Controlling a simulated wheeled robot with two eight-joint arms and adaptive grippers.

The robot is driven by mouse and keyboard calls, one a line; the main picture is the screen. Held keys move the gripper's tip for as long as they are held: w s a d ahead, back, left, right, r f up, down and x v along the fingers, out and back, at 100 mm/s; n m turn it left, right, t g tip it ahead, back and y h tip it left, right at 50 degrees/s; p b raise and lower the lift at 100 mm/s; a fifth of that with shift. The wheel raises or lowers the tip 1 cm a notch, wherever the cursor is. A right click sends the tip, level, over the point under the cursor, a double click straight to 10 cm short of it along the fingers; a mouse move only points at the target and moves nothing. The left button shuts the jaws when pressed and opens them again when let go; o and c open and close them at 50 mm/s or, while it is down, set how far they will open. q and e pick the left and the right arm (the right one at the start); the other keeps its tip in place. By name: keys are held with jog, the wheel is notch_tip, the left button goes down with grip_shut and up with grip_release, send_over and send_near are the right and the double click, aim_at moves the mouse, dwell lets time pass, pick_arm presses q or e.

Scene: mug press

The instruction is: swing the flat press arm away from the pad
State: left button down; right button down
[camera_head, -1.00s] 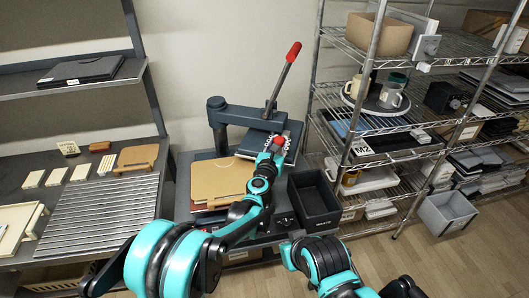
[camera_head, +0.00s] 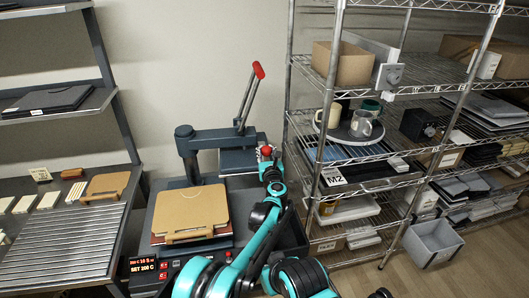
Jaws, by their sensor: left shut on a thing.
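The press stands at the centre, with a dark column (camera_head: 187,155) at its back left. Its flat press arm (camera_head: 220,139) reaches right from the column, level with the back wall. The flat plate (camera_head: 238,160) hangs under the arm's far end, behind and right of the pad area. A long lever with a red grip (camera_head: 258,70) stands up from that end. My left gripper (camera_head: 267,155) is shut at the red knob (camera_head: 266,149) on the plate's right side. A tan board (camera_head: 190,208) covers the pad, so the pad itself is mostly hidden. My right gripper is outside the picture.
A wire shelf rack (camera_head: 350,138) stands close to the right of the plate and lever. A side bench with a ribbed metal top (camera_head: 65,245) is at left. The control panel with a lit display (camera_head: 142,265) is at the press's front. The tan board's top is clear.

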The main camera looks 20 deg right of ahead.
pick_arm(q)
jog(key=shift+s+d, duration=0.25)
jog(key=shift+d, duration=0.1)
jog(key=c, duration=1.5)
grip_release()
jog(key=o, duration=0.5)
jog(key=shift+s+d, duration=0.1)
jog(key=shift+d, duration=0.05)
jog(key=shift+a+r, duration=0.1)
jog(key=shift+a, duration=0.15)
notch_tip(320, 180, up, 10)
jog(key=shift+d+f, duration=0.15)
